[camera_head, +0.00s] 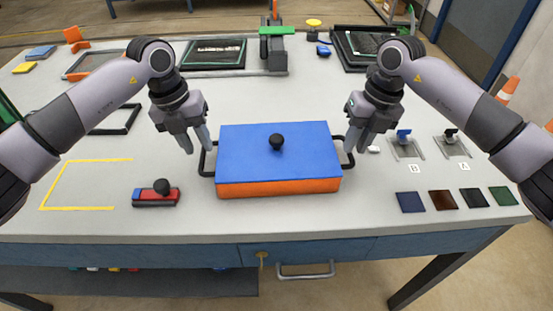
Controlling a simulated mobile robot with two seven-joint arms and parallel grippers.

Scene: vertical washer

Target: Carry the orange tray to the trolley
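The orange tray (280,187) sits on the workbench in the middle of the head view. A flat blue lid (245,150) with a black knob (276,142) covers it, so its inside is hidden. It has a black handle on its left side (203,165) and another on its right side (348,158). My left gripper (198,149) is open, pointing down close to the left handle. My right gripper (356,149) is open, pointing down close to the right handle. Neither is visibly shut on a handle; contact cannot be told. I cannot make out a trolley.
The workbench (110,222) has a yellow outline at left. A red-and-blue block with a black knob (157,193) lies left of the tray. Small coloured squares (442,199) and two switch-like fixtures (405,145) are at right. A green-and-grey device (277,50) stands behind.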

